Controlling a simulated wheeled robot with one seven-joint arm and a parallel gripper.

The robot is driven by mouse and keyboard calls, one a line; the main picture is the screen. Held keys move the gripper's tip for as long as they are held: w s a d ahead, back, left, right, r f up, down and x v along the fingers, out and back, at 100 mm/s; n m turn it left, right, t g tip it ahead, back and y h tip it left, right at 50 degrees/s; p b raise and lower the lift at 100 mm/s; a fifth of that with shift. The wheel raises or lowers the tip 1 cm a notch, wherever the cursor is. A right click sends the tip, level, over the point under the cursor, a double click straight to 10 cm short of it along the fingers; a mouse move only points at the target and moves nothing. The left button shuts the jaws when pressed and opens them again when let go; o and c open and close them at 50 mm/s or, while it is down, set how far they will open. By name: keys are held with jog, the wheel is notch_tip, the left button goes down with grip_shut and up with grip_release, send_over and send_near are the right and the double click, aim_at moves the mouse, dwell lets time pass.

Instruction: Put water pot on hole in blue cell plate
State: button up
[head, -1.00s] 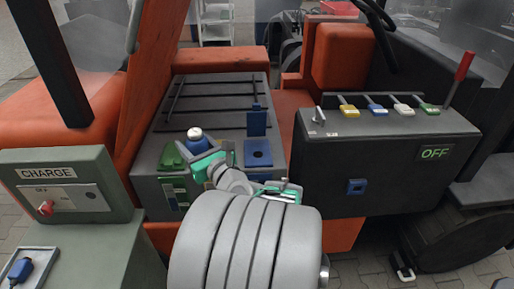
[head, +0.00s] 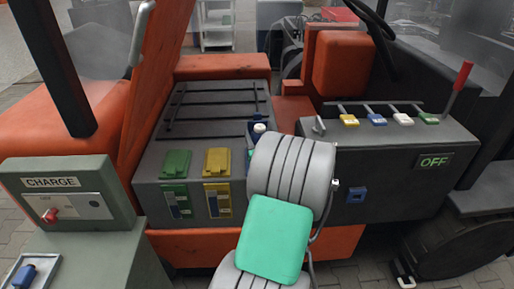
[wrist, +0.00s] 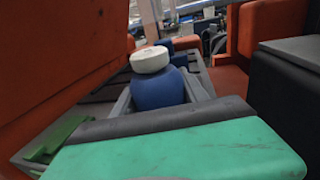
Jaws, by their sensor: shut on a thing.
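The water pot is a rounded blue body (wrist: 157,89) with a white cap; the cap (head: 260,128) shows in the head view just past my arm. My gripper (wrist: 160,94) is shut on the pot, with grey finger parts on both sides of it. The pot looks upright. In the head view my arm hides the gripper and most of the pot. The raised blue lid (head: 254,131) of the blue cell stands behind the pot, partly covered. My arm hides the blue cell plate and its hole, so I cannot tell whether the pot touches it.
A dark console (head: 400,165) with an OFF display stands close on the right. Orange bodywork (head: 150,100) rises on the left.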

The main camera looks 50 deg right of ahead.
jog(key=shift+w+d+f, duration=0.45)
jog(key=shift+w+f, duration=0.05)
jog(key=shift+f, duration=0.3)
jog(key=shift+f+b, duration=0.55)
jog(key=shift+f, duration=0.95)
